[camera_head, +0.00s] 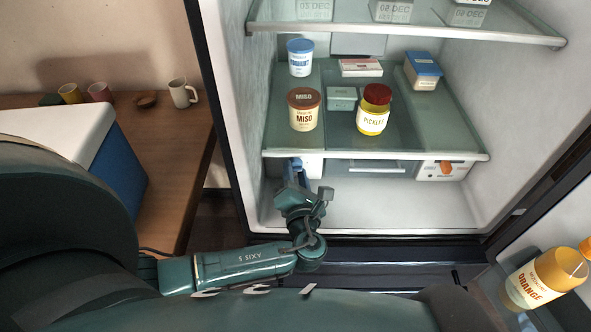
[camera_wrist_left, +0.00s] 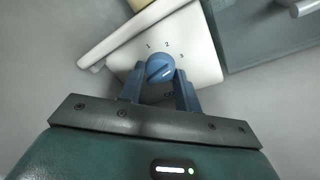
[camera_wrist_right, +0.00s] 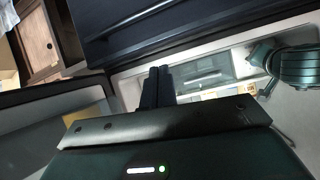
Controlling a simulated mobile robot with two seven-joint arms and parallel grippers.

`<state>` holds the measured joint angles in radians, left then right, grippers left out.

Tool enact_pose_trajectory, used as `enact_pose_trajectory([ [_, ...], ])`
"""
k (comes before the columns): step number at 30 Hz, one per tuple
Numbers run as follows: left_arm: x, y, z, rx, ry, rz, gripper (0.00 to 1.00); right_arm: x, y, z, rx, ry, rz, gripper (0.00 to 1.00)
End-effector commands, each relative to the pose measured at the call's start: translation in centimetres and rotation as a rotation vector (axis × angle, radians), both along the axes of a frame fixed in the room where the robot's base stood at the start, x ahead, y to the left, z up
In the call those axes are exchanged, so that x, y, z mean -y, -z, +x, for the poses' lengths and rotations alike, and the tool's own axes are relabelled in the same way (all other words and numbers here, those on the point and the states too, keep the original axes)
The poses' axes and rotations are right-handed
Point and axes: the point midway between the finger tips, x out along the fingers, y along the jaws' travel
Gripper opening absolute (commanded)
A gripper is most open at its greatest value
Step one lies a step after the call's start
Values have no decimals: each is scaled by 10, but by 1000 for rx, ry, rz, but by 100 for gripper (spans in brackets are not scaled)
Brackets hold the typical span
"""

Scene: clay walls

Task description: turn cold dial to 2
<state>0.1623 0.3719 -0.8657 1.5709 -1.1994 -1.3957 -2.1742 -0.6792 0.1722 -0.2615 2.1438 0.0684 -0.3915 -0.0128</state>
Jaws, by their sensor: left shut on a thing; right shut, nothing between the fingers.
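The blue cold dial (camera_wrist_left: 160,69) sits on a white panel (camera_wrist_left: 205,72) marked 1, 2 and 3 in the left wrist view. A pale line shows on its face, but I cannot tell exactly which number it points to. My left gripper (camera_wrist_left: 159,82) is shut on the dial, one blue finger on each side. In the head view my left gripper (camera_head: 297,170) reaches in under the lower glass shelf and mostly hides the dial. My right gripper (camera_wrist_right: 157,85) is shut and empty in the right wrist view, away from the dial; the head view does not show it.
A second white box with an orange knob (camera_head: 447,167) hangs under the shelf at right. The glass shelf (camera_head: 375,155) above my left gripper carries a miso tub (camera_head: 304,110), a pickle jar (camera_head: 374,110) and other containers. The fridge floor (camera_head: 400,205) is clear.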

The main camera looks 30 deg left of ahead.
Motion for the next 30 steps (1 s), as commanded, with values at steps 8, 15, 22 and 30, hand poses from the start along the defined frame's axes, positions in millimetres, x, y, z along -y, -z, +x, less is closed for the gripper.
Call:
enact_pose_trajectory([
  [8,0,-4,0,104,-2,-215,10,1,-12,-2,-2,-21,-43,0],
  [15,0,-3,0,180,-2,-372,10,4,-14,-2,-8,-26,-61,0],
  [22,0,-3,1,229,-2,-471,10,8,-13,-2,-16,-12,-65,0],
  [30,-1,-3,1,252,-1,-516,10,7,-15,0,-17,0,-55,0],
])
